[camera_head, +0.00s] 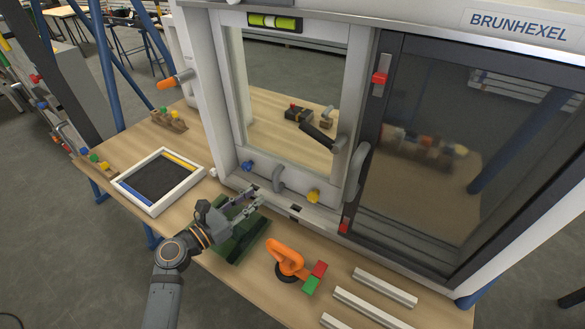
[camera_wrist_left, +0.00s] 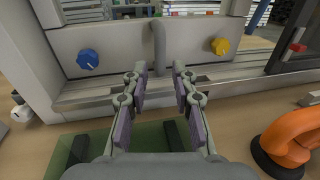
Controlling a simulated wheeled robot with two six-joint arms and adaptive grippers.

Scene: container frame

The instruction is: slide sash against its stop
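A white-framed panel (camera_head: 232,80), which looks like the sash, stands upright in the larger frame. A grey bar handle (camera_head: 278,178) sits on its lower rail, and this handle also shows in the wrist view (camera_wrist_left: 160,45). A larger grey handle (camera_head: 357,168) is on its right side. My left gripper (camera_head: 250,195) is low in front of the lower rail. In the wrist view its fingers (camera_wrist_left: 160,75) are apart with nothing between them, pointing at the bar handle and short of it. I cannot make out which part is the stop. My right gripper is not in view.
A blue knob (camera_head: 247,166) and a yellow knob (camera_head: 313,196) flank the bar handle. A dark glazed panel (camera_head: 430,150) stands at right. A green mat (camera_head: 240,238) lies below my gripper. An orange-handled tool (camera_head: 285,257), white strips (camera_head: 385,287) and a framed tray (camera_head: 128,190) lie on the bench.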

